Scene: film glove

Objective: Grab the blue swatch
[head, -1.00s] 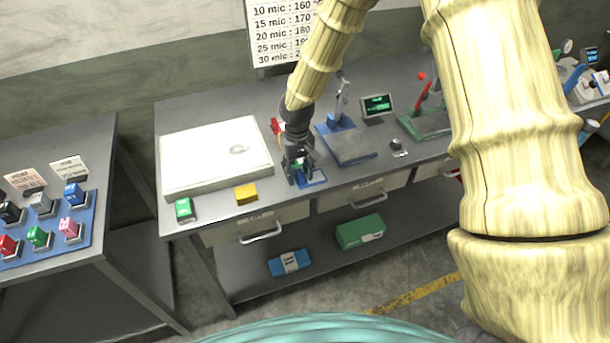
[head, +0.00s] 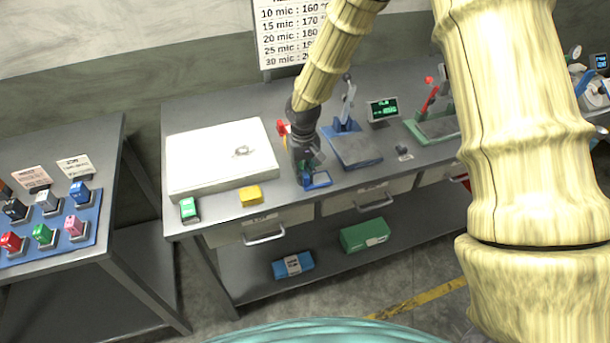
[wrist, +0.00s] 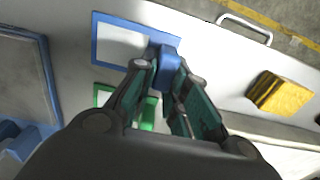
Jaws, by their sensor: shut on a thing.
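The blue swatch (wrist: 168,53) is a thin blue frame with a pale middle and a solid blue tab on one edge. My gripper (wrist: 164,74) is shut on the tab, one finger on each side. In the head view the swatch (head: 319,181) shows near the front edge of the workbench, beside my gripper (head: 306,174). I cannot tell whether it is clear of the bench top. A green-framed swatch (wrist: 103,96) lies close by in the wrist view, partly hidden behind my fingers.
A yellow block (head: 251,195) and a green box (head: 189,209) sit left of my gripper, before a white slab (head: 195,176). A blue-based stand (head: 355,150) is close on the right. A drawer handle (head: 265,236) juts out below the front edge.

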